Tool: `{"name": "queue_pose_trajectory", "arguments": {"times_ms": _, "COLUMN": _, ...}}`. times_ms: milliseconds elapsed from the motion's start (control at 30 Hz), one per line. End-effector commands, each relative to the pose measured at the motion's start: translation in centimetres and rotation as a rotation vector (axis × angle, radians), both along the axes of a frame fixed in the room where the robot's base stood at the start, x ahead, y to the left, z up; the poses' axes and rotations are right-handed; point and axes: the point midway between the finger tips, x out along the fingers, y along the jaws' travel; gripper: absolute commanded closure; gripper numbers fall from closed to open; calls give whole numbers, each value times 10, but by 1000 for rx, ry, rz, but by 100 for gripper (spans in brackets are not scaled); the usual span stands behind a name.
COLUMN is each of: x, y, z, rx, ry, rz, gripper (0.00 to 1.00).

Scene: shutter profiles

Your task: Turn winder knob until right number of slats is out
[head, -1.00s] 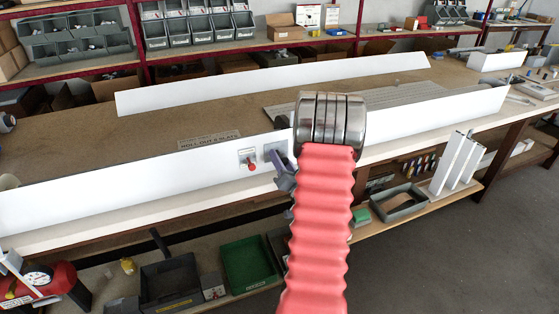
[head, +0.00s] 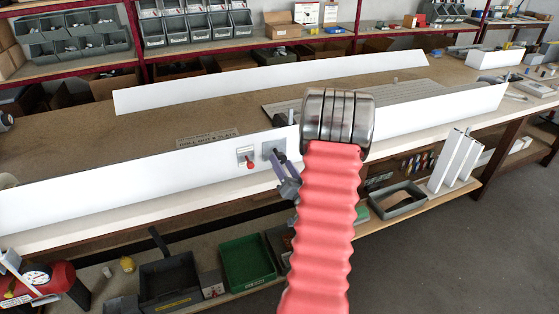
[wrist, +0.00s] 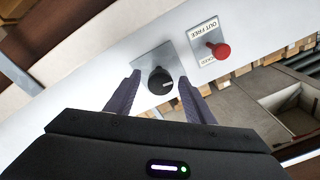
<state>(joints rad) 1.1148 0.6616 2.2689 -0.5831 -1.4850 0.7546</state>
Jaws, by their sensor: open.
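The winder knob (wrist: 160,80) is black and round with a pale pointer mark, on a grey plate (wrist: 152,62) on a white board; the plate also shows in the head view (head: 267,149). My gripper (wrist: 160,76) is open, its two dark fingers appearing on either side of the knob in the wrist view; contact cannot be told. In the head view its purple-grey fingers (head: 284,168) are by the plate, and my arm hides much behind. Grey ribbed slats (head: 400,91) lie flat on the bench, partly hidden. A sign (head: 207,138) reads "roll out" with an unclear number of slats.
A red-knobbed lever (wrist: 218,49) beside the knob has a label reading "out free" at one end. The long white front board (head: 120,188) and a rear white board (head: 200,91) flank the slats. Bins, including a green one (head: 247,262), stand on the shelf below.

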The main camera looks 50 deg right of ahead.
Motion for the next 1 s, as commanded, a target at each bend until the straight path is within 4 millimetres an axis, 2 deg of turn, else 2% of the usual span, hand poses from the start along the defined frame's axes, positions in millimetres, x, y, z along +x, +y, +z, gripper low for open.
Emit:
{"name": "queue_pose_trajectory", "arguments": {"times_ms": 300, "x": -49, "y": 28, "z": -6, "rx": 3, "ry": 2, "rz": -3, "gripper": 51}}
{"name": "queue_pose_trajectory", "arguments": {"times_ms": 500, "x": -75, "y": 44, "z": -9, "rx": 3, "ry": 2, "rz": -1, "gripper": 51}}
{"name": "queue_pose_trajectory", "arguments": {"times_ms": 700, "x": -85, "y": 51, "z": -10, "rx": 2, "ry": 1, "rz": 0, "gripper": 51}}
{"name": "queue_pose_trajectory", "arguments": {"times_ms": 1000, "x": -85, "y": 51, "z": -10, "rx": 1, "ry": 1, "rz": 1, "gripper": 51}}
